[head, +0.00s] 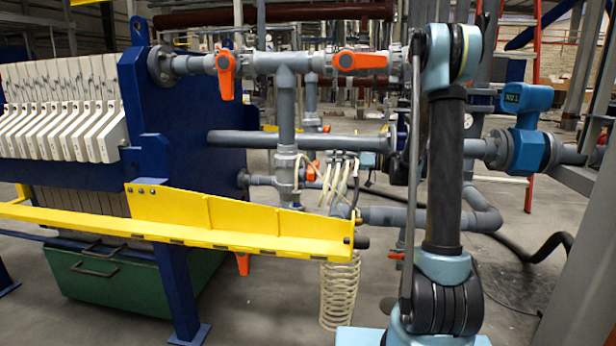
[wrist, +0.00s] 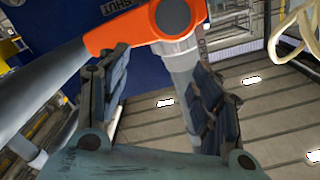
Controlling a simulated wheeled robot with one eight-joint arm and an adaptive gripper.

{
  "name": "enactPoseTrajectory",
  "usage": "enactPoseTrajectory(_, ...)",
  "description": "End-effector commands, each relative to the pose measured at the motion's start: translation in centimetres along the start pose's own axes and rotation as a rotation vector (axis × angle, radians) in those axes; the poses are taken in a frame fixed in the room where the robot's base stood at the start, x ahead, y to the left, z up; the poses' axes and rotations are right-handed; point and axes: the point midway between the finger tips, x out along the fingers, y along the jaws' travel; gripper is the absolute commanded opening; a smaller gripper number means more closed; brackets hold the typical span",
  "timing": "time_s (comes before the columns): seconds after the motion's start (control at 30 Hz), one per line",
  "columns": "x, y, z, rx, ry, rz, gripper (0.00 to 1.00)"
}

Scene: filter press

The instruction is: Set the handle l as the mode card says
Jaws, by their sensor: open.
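In the wrist view an orange valve handle (wrist: 122,32) lies across the top of the picture, beside a grey round fitting (wrist: 173,16). My gripper (wrist: 157,62) is open, its two dark padded fingers spread below the handle. I see no grip on it. In the head view one orange handle (head: 226,74) hangs down at the left of the upper grey pipe, and another orange handle (head: 360,61) lies along that pipe further right. No label shows which is handle l. No mode card can be made out. My gripper is not visible in the head view.
A blue panel (wrist: 75,18) behind the handle bears the word SHUT. A thick grey pipe (wrist: 38,88) crosses the wrist view at left. In the head view a yellow rail (head: 235,222) and a pale coiled hose (head: 340,290) stand left of my arm.

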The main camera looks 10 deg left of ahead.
Motion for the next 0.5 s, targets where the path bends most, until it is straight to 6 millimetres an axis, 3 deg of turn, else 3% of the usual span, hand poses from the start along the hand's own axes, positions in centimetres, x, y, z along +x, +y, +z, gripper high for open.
enactPoseTrajectory(0.5, 0.0, 2.6, 0.8, 0.509, 0.0, 0.0, 0.59)
